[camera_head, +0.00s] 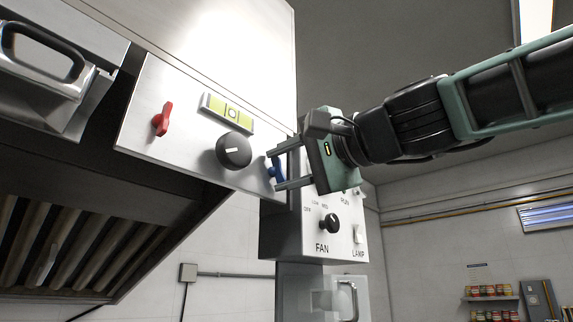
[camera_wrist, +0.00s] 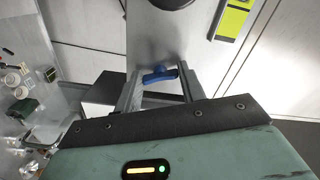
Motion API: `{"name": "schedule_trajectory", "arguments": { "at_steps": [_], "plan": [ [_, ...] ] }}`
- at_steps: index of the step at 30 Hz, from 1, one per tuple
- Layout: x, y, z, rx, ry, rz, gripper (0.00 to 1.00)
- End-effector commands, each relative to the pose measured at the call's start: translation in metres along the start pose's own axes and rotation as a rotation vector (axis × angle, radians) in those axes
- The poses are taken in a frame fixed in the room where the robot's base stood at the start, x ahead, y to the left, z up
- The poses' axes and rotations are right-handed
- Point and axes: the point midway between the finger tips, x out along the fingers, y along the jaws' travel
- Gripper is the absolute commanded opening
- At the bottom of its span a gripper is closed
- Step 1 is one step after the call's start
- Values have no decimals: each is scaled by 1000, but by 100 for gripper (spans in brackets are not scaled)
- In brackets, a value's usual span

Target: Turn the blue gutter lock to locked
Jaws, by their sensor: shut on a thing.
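The blue gutter lock (camera_head: 276,171) is a small turn handle at the right end of the pale hood panel (camera_head: 190,165). In the wrist view the blue gutter lock (camera_wrist: 160,75) lies roughly crosswise between my two fingers, with its ends close to them. My gripper (camera_head: 277,170) reaches in from the right and is shut on the lock, one finger above it and one below. My gripper also shows in the wrist view (camera_wrist: 159,82). The fingers partly hide the lock in the head view, and I see no lock markings.
A red handle (camera_head: 161,119), a black knob (camera_head: 234,151) and a yellow-green label plate (camera_head: 228,112) are on the same panel, left of the blue lock. A fan control box (camera_head: 290,230) with its own knob stands just below my gripper. Open room lies to the right.

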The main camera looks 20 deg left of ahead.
Motion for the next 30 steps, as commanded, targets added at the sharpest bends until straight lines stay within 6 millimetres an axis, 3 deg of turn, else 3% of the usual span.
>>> {"name": "schedule_trajectory", "arguments": {
  "at_steps": [15,30],
  "plan": [
    [0,0,-1,339,0,2,17],
    [0,0,0,406,1,2,17]
  ]
}}
